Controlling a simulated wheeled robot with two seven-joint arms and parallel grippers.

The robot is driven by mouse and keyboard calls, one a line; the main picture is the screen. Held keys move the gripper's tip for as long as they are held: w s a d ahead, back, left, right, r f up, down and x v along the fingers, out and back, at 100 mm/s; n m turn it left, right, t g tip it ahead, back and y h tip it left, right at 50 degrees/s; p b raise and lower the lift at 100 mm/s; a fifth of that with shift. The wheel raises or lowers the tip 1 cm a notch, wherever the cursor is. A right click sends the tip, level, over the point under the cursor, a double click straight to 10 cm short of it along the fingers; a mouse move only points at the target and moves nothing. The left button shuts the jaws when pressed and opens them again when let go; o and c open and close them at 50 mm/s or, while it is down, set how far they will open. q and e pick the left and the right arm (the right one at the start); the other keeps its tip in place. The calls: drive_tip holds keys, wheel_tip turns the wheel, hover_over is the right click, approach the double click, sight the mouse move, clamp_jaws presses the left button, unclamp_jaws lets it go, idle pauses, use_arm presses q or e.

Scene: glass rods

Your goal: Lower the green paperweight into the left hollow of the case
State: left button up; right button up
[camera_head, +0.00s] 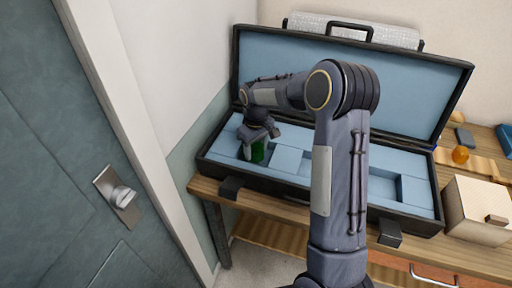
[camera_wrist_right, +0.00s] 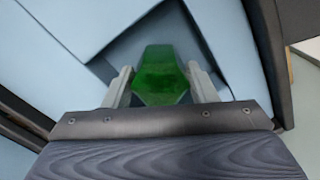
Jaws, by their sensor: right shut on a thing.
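The green paperweight (camera_head: 258,151) is a dark green faceted glass block. My right gripper (camera_head: 257,148) is shut on it, above or just inside the left part of the open case. In the right wrist view the paperweight (camera_wrist_right: 161,76) sits between the two fingers of my right gripper (camera_wrist_right: 162,88). The case (camera_head: 289,182) is black outside with a light blue lining, and its lid stands open at the back. A hollow's edges show around the paperweight, but I cannot tell whether it touches the bottom. My left gripper is out of view.
The case stands on a wooden table (camera_head: 470,257). My right arm crosses in front of the case and hides its middle. A pale box (camera_head: 476,210) and a small orange object (camera_head: 460,155) are at the right. A teal door (camera_head: 70,170) is at the left.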

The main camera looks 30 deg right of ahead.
drive_tip(key=shift+f, duration=0.2)
drive_tip(key=o, duration=1.2)
drive_tip(key=shift+o, duration=0.2)
